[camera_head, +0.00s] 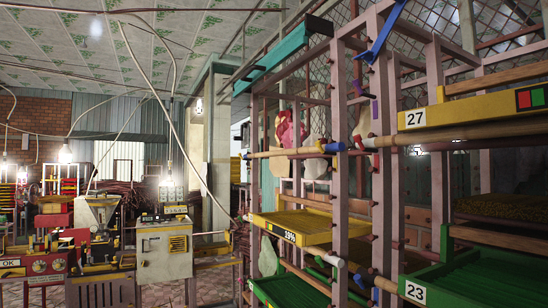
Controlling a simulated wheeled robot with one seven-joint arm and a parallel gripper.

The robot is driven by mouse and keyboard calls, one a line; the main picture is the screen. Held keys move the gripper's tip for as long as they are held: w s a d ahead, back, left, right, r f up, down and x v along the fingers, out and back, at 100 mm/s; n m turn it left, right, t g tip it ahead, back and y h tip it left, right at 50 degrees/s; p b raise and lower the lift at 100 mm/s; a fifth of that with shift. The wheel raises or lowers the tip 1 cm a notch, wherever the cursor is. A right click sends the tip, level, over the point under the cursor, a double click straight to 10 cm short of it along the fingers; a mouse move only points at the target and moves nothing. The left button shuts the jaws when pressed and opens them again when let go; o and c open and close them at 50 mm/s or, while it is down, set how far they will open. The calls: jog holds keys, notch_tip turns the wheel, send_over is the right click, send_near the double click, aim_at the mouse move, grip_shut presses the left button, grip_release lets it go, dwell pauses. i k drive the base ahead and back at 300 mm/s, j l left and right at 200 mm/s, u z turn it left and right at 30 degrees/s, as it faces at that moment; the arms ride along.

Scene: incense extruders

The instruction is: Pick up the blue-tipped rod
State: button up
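A wooden rod (288,152) lies level across the rack at mid-height, with a blue tip (335,147) at its right end. A second blue tip (361,281) shows low on the rack, at the left end of a pale rod (383,285) beside the green tray marked 23. I cannot tell from this view which of the two the task means. My gripper is not in view.
The tall rack (381,180) fills the right side. Machines (164,245) stand at left. A cable (160,95) hangs across the middle.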

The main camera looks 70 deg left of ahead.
aim_at(339, 146)
jog(key=u, duration=2.25)
jog(key=i+j+z, duration=0.1)
jog(key=j, duration=0.25)
jog(key=i+j+z, duration=0.1)
jog(key=i+j, duration=0.2)
jog(key=i+j+z, duration=0.1)
jog(key=j, duration=0.3)
jog(key=i, duration=0.1)
